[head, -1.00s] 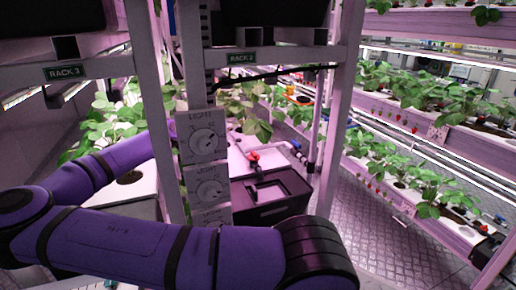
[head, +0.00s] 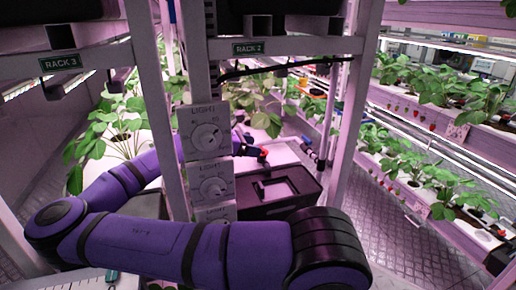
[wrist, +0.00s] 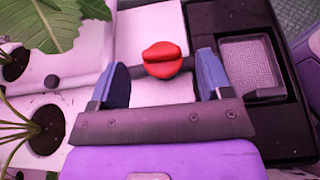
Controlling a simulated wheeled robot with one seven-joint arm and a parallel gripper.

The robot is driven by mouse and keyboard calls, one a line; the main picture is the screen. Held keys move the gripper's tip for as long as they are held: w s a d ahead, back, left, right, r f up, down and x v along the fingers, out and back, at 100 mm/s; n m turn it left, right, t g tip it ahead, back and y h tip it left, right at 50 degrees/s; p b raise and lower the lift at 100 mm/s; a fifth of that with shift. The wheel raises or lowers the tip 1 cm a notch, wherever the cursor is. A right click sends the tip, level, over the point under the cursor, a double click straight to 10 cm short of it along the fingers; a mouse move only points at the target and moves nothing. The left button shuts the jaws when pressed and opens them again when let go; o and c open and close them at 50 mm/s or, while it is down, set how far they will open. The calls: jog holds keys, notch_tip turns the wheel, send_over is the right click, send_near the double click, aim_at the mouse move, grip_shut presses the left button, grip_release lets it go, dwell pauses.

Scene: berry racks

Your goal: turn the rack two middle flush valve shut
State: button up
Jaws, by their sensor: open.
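The flush valve has a red handle (wrist: 163,60), seen beyond my gripper in the wrist view. It also shows small in the head view (head: 263,154), low behind the light panels, under the RACK 2 sign (head: 248,48). My gripper (wrist: 162,73) is open and empty. Its two blue fingers stand left and right of the red handle, with clear gaps on both sides. I cannot tell whether the fingertips are level with the handle in depth. In the head view my gripper is small and dark beside the handle, partly hidden by the post and panels.
Strawberry leaves (wrist: 50,22) overhang a white planter at left. Light panels with dials (head: 206,134) and a rack post (head: 346,100) stand in front. The right aisle floor is clear.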

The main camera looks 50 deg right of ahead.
jog(key=shift+x, duration=1.3)
jog(key=shift+c, duration=0.2)
jog(key=c, duration=0.8)
jog(key=shift+m+g, duration=0.3)
jog(key=m+g+y, duration=0.2)
jog(key=shift+w+d+m+y, duration=0.2)
jog(key=shift+m+y, duration=0.1)
jog(key=shift+m, duration=0.1)
jog(key=shift+w+d+m+g+y, duration=0.1)
jog(key=shift+m+g+y, duration=1.2)
jog(key=shift+m+y, duration=0.65)
